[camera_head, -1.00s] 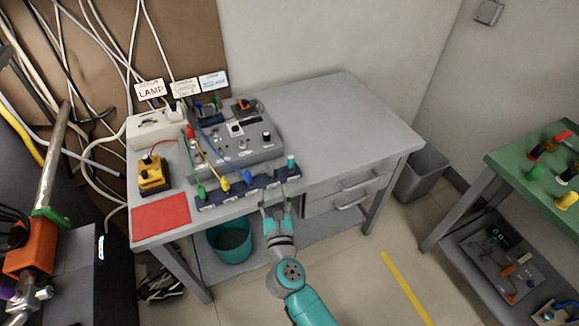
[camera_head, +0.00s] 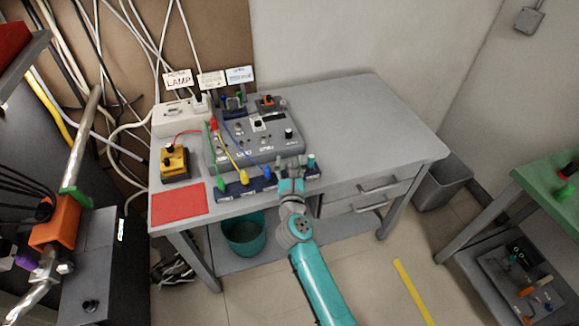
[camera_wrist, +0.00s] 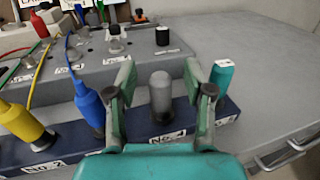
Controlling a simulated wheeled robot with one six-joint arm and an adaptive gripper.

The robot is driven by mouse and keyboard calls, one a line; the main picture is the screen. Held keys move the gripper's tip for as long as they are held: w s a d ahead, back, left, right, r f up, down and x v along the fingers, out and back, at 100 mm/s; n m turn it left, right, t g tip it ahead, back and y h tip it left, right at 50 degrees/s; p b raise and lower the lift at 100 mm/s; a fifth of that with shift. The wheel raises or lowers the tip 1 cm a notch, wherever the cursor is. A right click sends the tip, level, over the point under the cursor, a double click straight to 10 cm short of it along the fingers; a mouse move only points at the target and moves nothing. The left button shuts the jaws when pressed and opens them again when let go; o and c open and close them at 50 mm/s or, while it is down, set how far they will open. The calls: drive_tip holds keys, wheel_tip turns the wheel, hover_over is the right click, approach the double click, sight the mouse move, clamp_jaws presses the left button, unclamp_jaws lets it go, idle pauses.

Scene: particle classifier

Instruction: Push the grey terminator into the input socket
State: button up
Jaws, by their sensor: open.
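The grey terminator (camera_wrist: 161,95) is a short rounded cylinder standing upright at the dark blue strip (camera_wrist: 60,153) in the wrist view. My gripper (camera_wrist: 159,72) is open, with one finger on each side of it and a visible gap on both sides. In the head view my gripper (camera_head: 291,174) is over the right part of the strip (camera_head: 232,190) and hides the terminator. The grey control box (camera_head: 268,145) stands just behind the strip. It has several knobs and fittings; I cannot tell which socket is the input.
A teal plug (camera_wrist: 222,76) stands close to my right finger, and a blue plug (camera_wrist: 88,104) close to my left finger. Yellow (camera_head: 244,176) and green (camera_head: 221,183) plugs with cables are further left. The right tabletop (camera_head: 365,125) is clear.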

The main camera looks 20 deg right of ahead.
sight(289, 162)
drive_tip(key=shift+w, duration=0.15)
clamp_jaws()
drive_tip(key=shift+r, duration=0.1)
wheel_tip(289, 162, up, 10)
drive_tip(key=shift+f, duration=0.1)
idle(0.5)
